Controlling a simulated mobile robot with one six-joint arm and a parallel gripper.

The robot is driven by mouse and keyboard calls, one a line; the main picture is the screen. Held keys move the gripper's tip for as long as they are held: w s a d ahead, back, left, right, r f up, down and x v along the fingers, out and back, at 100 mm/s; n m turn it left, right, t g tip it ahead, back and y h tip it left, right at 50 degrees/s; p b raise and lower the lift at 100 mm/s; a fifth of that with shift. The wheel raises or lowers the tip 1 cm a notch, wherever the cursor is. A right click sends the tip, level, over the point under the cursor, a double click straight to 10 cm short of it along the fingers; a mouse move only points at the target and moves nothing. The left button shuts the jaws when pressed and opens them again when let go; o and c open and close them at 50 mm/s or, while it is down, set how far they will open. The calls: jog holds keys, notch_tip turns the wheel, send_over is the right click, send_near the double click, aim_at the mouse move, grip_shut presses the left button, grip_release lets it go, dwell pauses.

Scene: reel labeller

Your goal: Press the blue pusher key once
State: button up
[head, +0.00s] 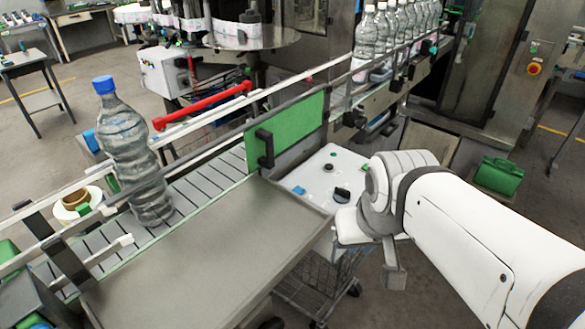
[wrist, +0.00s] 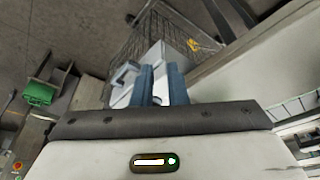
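The blue pusher key (head: 299,190) is a small blue key near the left edge of the white control panel (head: 318,178) in the head view. The panel also carries a green button and dark knobs. My gripper (head: 395,277) points down to the right of the panel, lower in the picture and apart from the key. In the wrist view my gripper's two blue-grey fingers (wrist: 161,84) stand with a narrow gap between them, and I see nothing held. A pale shape lies behind the fingers there. I cannot make out the blue key in the wrist view.
A conveyor (head: 205,190) with a clear water bottle (head: 135,155) runs along the left. A green plate (head: 288,130) stands behind the panel. A metal table (head: 200,255) is in front. A wire cart (head: 318,285) stands below the panel. Floor to the lower right looks clear.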

aim_at(302, 191)
grip_shut()
dwell(1.1)
jog(key=w+a+y+b, duration=0.1)
jog(key=w+a, duration=0.1)
jog(key=w, duration=0.2)
jog(key=w+a+y+b, duration=0.1)
jog(key=w+y, duration=0.1)
jog(key=w, duration=0.3)
jog(key=w+a+n+y+b, duration=0.1)
jog(key=w+a, duration=0.1)
jog(key=w, duration=0.3)
jog(key=shift+w+a+r, duration=0.15)
jog(key=shift+a+r, duration=0.1)
jog(key=shift+a, duration=0.1)
jog(key=w+a+t+y+b, duration=0.1)
jog(key=w+t+y, duration=0.1)
jog(key=w, duration=1)
jog(key=shift+w+a+y, duration=0.25)
jog(key=shift+w+y, duration=0.15)
jog(key=shift+y, duration=0.2)
jog(key=shift+f+b, duration=0.2)
jog(key=shift+b, duration=0.15)
notch_tip(302, 191, down, 8)
jog(key=b, duration=0.4)
jog(key=shift+b, duration=0.35)
jog(key=shift+f+b, duration=0.35)
jog(key=shift+b, duration=0.1)
